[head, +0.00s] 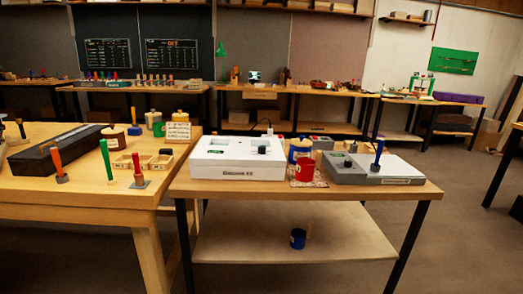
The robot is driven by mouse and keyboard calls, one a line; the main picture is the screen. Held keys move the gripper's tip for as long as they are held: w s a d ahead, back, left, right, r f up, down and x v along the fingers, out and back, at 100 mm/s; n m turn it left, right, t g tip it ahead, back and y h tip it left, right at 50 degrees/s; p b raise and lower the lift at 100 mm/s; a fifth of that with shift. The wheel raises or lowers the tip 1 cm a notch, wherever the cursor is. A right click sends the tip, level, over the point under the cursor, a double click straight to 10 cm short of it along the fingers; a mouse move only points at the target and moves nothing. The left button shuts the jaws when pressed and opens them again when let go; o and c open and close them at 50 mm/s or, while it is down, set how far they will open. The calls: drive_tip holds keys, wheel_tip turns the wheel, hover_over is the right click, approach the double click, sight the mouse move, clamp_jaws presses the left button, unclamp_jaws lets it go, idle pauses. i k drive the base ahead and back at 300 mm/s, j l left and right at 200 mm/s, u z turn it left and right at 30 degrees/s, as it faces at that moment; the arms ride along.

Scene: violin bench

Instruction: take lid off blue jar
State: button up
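The blue jar (299,152) stands upright on the nearer bench in the middle of the view.
A white box device (238,158) is left of the jar, and a grey device (372,168) with an upright blue-handled tool is right. The left bench (60,195) holds jars and tools. Floor at right is clear.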

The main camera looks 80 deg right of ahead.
sight(301, 142)
drive_tip(key=z, duration=2.55)
